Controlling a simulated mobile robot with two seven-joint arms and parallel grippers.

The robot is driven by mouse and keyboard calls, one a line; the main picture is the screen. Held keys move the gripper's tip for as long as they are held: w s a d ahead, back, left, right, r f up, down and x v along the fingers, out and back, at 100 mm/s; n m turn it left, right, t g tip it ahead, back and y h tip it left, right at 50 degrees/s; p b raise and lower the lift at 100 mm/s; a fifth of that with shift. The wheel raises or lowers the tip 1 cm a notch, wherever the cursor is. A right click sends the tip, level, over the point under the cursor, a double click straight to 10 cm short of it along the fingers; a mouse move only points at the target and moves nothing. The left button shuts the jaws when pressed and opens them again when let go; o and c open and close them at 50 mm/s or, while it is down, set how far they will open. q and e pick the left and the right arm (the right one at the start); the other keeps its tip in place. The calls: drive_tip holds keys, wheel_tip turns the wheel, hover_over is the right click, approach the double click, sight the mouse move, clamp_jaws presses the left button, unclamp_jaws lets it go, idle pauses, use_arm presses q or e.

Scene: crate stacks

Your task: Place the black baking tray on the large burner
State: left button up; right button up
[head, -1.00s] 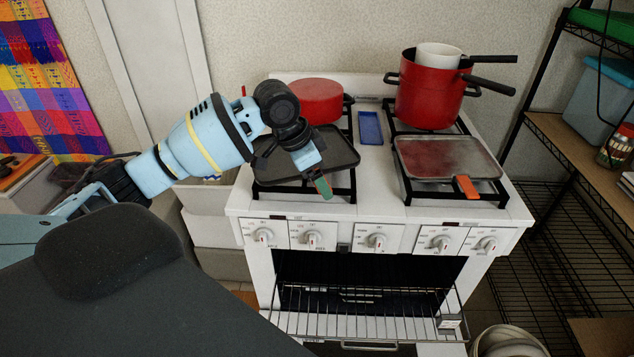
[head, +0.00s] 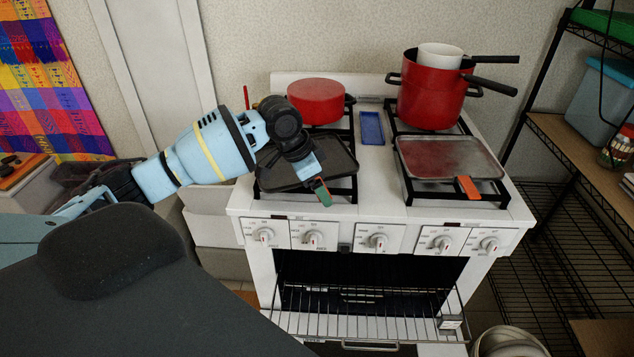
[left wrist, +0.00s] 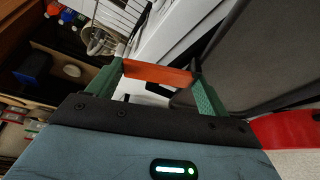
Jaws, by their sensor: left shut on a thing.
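The black baking tray (head: 340,158) lies flat over the front left burner grate (head: 354,187) of the white stove. I cannot tell whether it touches the grate. My left gripper (head: 322,192) is at the tray's front edge. In the left wrist view its green fingers (left wrist: 160,82) are shut on the tray's orange handle (left wrist: 158,74), and the dark tray (left wrist: 265,50) fills the upper right. My wrist hides part of the tray in the head view. The burner under the tray is hidden, so its size cannot be told. My right gripper is not in view.
A red pot (head: 316,100) stands on the back left burner, behind the tray. A blue spoon rest (head: 371,127) lies between the burners. A red and grey tray (head: 450,158) covers the front right burner. A tall red pot (head: 428,100) stands behind it. The oven is open.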

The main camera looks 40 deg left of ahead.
use_arm(q)
drive_tip(key=o, duration=1.4)
drive_tip(key=v, duration=1.2)
drive_tip(key=shift+r+p, duration=0.1)
drive_tip(key=shift+p, duration=0.3)
